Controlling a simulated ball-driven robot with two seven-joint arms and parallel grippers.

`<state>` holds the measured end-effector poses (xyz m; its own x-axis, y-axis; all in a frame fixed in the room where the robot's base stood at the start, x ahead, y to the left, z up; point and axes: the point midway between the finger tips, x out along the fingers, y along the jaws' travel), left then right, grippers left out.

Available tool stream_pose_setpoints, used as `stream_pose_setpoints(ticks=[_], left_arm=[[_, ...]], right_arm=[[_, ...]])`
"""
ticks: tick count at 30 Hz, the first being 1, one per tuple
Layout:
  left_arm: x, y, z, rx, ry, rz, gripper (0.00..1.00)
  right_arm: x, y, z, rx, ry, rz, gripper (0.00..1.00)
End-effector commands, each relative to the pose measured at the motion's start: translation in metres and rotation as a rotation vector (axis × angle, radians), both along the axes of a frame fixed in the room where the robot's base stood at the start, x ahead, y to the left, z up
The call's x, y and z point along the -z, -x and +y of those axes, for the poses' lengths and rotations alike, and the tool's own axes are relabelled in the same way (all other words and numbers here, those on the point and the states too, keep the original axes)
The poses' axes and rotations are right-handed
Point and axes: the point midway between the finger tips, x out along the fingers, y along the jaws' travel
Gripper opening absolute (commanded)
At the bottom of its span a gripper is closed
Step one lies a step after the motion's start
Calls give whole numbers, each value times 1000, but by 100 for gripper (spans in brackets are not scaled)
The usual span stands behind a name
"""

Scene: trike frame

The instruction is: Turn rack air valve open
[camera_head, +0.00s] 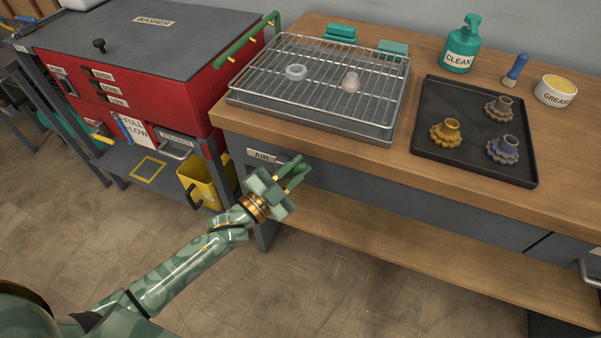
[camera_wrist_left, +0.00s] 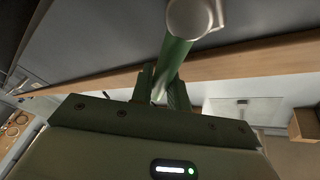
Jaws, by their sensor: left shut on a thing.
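The AIR label (camera_head: 262,156) is on the front of the bench, below the wire rack. My left gripper (camera_head: 289,177) is just below and right of this label. In the left wrist view, the fingers (camera_wrist_left: 163,88) are shut on the green valve handle (camera_wrist_left: 174,58). The handle runs up from between the fingers to a round grey hub (camera_wrist_left: 195,17). In the head view the gripper covers much of the valve, so the handle's exact angle is hard to tell there. My right gripper is in neither view.
The wire rack (camera_head: 262,60) on the bench holds a pale ring (camera_head: 296,72) and a pale small part (camera_head: 351,82). A dark tray (camera_head: 450,172) with several gears lies to the right. The red washer (camera_head: 185,92) and a yellow bucket (camera_head: 205,185) stand left. A lower shelf (camera_head: 400,250) runs under the bench.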

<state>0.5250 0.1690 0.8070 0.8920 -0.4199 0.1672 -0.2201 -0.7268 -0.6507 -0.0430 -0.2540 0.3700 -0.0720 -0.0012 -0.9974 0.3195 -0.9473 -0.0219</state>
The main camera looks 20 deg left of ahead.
Motion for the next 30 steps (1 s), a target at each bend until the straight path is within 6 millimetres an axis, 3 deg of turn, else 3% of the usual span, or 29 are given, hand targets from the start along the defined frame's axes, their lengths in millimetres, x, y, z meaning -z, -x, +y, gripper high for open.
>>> stream_pose_setpoints(ticks=[18,30], left_arm=[[-17,-1,37,-3,541,21,0],[-18,-2,50,-2,714,27,0]], right_arm=[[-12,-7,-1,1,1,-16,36],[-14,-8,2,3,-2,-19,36]])
